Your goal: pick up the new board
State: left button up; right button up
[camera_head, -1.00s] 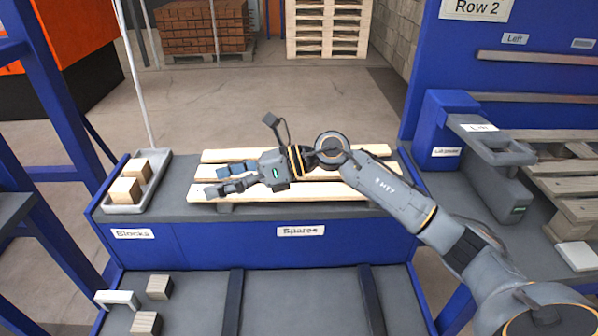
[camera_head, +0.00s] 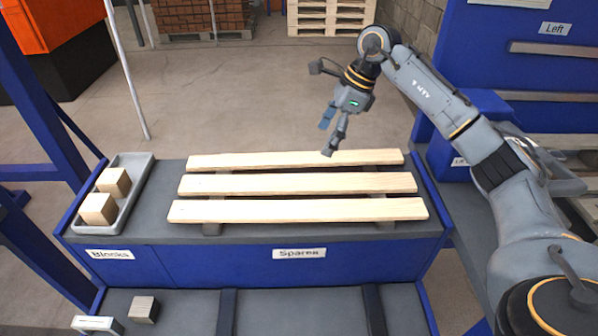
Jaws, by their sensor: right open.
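Three pale new boards lie side by side across dark supports on the shelf labelled Spares: a far board (camera_head: 260,160), a middle board (camera_head: 290,183) and a near board (camera_head: 290,210). My right gripper (camera_head: 328,138) is open and empty. It points down above the far board, right of its middle, and its fingertips look close to that board's far edge. I cannot tell whether they touch it. My left gripper is not in view.
A grey tray (camera_head: 137,190) with two wooden blocks (camera_head: 98,209) stands at the shelf's left end. Another block (camera_head: 144,309) lies on the lower deck (camera_head: 180,310). A blue post stands at left, and a blue panel (camera_head: 480,60) stands at right.

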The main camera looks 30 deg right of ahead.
send_near(299, 182)
jog(key=shift+p+x, duration=0.3)
jog(key=shift+x, duration=0.85)
jog(key=shift+a+f, duration=0.15)
jog(key=shift+f, duration=0.2)
jog(key=p+x, duration=0.1)
jog(key=x, duration=0.3)
jog(key=shift+a+f, duration=0.1)
jog(key=shift+f, duration=0.05)
jog(key=shift+w+a+f, duration=0.1)
jog(key=shift+w+f, duration=0.05)
jog(key=shift+f, duration=0.1)
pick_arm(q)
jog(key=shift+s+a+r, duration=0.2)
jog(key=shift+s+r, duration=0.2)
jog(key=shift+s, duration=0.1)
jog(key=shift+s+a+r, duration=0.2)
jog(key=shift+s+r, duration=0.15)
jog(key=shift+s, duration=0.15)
pick_arm(e)
jog(key=shift+c, duration=1.3)
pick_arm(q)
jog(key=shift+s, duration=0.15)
pick_arm(e)
jog(key=c, duration=1.2)
